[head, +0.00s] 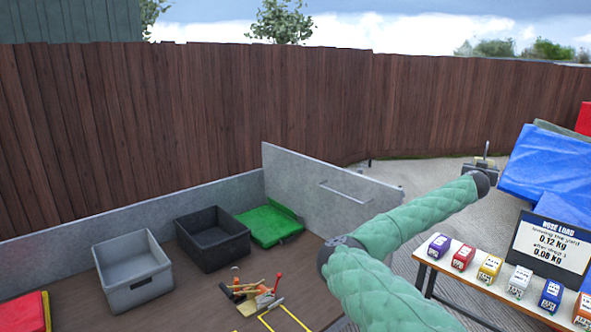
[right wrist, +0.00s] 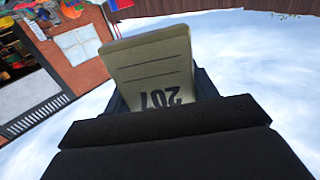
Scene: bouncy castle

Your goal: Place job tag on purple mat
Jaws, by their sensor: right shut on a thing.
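My right gripper (head: 485,163) is stretched out over the paved ground near the fence, at the end of my green-sleeved arm. It is shut on a beige job tag (right wrist: 150,62) with ruled lines and the number 207, which appears upside down in the right wrist view. The tag's lower end is hidden between the dark jaws. In the head view the gripper is small, and the tag cannot be made out clearly. No purple mat shows in either view. My left gripper is not in view.
A trailer bed holds a grey crate (head: 133,273), a dark crate (head: 212,240), a green folded item (head: 270,224) and loose tools (head: 257,296). A table (head: 455,275) at right carries several coloured blocks and a screen (head: 550,247). A blue tarp (head: 548,165) lies beyond.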

